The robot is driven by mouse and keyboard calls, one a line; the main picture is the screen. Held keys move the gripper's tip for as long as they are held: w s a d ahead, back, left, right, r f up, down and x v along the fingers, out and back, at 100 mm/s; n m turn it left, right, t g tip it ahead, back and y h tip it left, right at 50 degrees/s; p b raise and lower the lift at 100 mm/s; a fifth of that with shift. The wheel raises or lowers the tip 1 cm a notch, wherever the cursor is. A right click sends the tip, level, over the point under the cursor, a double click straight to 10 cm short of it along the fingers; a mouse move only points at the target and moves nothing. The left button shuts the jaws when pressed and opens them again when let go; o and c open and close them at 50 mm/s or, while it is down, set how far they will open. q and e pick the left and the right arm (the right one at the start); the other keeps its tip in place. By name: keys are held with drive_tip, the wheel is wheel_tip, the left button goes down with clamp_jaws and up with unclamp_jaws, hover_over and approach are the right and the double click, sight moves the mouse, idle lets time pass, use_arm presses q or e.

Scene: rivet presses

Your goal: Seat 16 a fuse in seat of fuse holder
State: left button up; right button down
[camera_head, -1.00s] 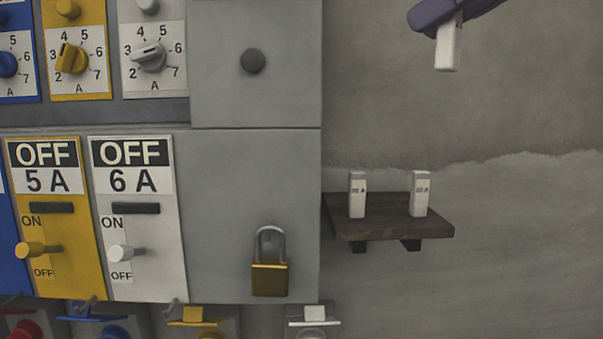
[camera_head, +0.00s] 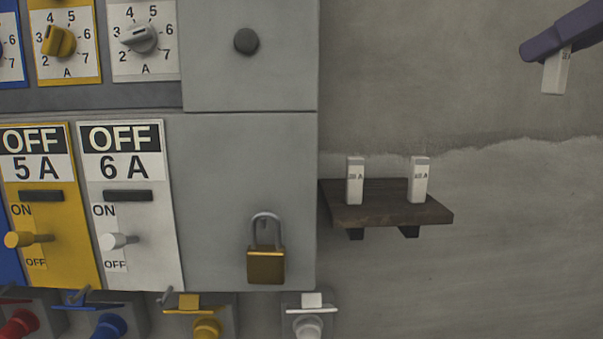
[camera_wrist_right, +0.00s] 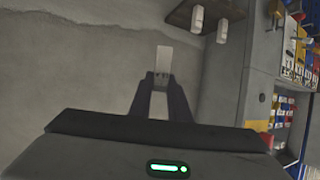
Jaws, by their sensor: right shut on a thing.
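My right gripper (camera_head: 560,55) is at the upper right of the head view, in front of the bare wall. It is shut on a white fuse (camera_head: 556,75), which hangs down from the fingers with small print on its side, too small to read. In the right wrist view the gripper (camera_wrist_right: 161,95) holds the same fuse (camera_wrist_right: 163,62) between its fingertips, its free end pointing away. Two more white fuses (camera_head: 354,182) (camera_head: 419,180) stand upright on a dark wooden shelf (camera_head: 385,213), apart from the gripper. I cannot make out a fuse holder seat for certain. My left gripper is not in view.
A grey cabinet panel with a brass padlock (camera_head: 266,262) fills the left side. It carries OFF plates marked 5 A and 6 A, levers and dials (camera_head: 140,38). Coloured knobs (camera_head: 110,325) line the bottom. The wall right of the shelf is clear.

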drive_tip(key=w+d+f+m+g+h, duration=0.15)
drive_tip(key=f+m+h, duration=0.45)
drive_tip(key=f, duration=0.8)
drive_tip(key=w+f+m+h, duration=0.2)
drive_tip(key=f+m+h, duration=0.35)
drive_tip(key=f, duration=0.95)
drive_tip(key=s+d+f+m+g+h, duration=0.3)
drive_tip(key=s+d+f, duration=0.3)
drive_tip(key=f, duration=0.4)
drive_tip(key=s+d+f+m+g+h, duration=0.2)
drive_tip(key=s+d+f+m+g, duration=0.15)
drive_tip(key=s+f, duration=0.55)
drive_tip(key=w+a+n+t+y, duration=0.1)
drive_tip(key=w+a+t, duration=0.1)
drive_tip(key=a, duration=0.7)
drive_tip(key=w+a+r+n+t, duration=0.1)
drive_tip(key=w+a+n+t, duration=0.1)
drive_tip(key=a, duration=0.7)
drive_tip(key=shift+w+a+r+y, duration=0.3)
drive_tip(key=shift+y, duration=0.05)
drive_tip(key=shift+f, duration=0.1)
